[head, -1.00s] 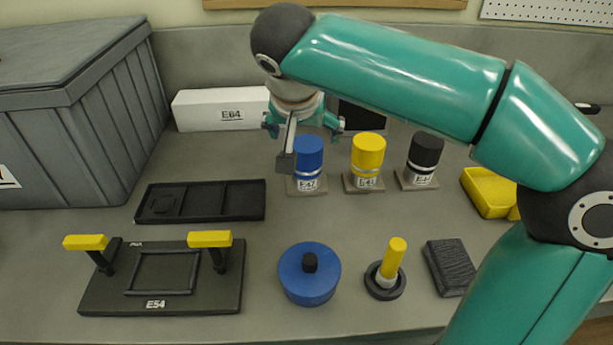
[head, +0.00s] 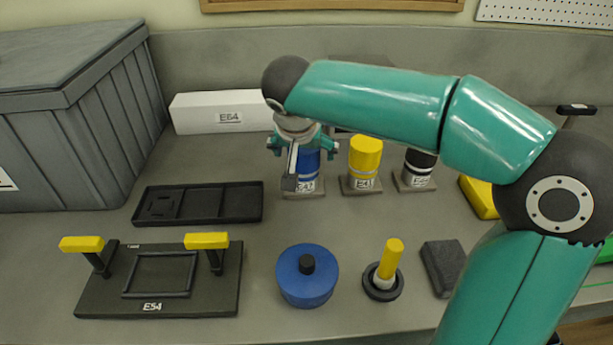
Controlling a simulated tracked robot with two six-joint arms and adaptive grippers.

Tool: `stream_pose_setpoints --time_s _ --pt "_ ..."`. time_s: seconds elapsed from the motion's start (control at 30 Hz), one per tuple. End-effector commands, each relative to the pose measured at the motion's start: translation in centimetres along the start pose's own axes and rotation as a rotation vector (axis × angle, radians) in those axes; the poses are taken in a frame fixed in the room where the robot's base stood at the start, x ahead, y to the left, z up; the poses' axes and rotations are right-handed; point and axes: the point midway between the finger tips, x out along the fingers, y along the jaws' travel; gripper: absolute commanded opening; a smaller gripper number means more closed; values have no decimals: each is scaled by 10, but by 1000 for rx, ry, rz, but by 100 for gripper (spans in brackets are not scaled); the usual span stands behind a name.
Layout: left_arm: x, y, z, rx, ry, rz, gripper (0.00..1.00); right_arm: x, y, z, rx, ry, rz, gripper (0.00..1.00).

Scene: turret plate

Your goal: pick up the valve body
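No part is labelled as the valve body, so I cannot tell for sure which one it is. Three capped cylinders stand upright on small square bases at the back: a blue one (head: 309,170), a yellow one (head: 364,157) and a black one (head: 419,165). My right gripper (head: 300,180) points down at the blue cylinder and covers its left and upper parts. One finger hangs in front of it; the other is hidden, so its opening and any contact cannot be made out. My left gripper is not in view.
A black tray (head: 235,219) and a plate with two yellow handles (head: 120,300) lie left. In front are a blue round part (head: 307,288), a yellow-handled tool (head: 390,262) and a dark block (head: 441,268). A white box (head: 200,114) and grey crate (head: 70,140) stand behind.

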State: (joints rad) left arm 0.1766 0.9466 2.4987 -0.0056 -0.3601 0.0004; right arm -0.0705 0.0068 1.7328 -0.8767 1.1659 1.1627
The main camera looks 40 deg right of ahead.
Motion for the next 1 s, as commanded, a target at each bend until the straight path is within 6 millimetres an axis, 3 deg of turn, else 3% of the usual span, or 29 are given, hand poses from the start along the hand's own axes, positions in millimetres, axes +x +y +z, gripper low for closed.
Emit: stream_pose_setpoints --time_s 0.07,0.53,1.0 --pt "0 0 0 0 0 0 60 0 0 0 0 0 0 77" --pt "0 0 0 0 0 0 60 0 0 0 1 0 0 0" --pt "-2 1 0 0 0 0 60 -7 1 -5 2 3 -1 0"
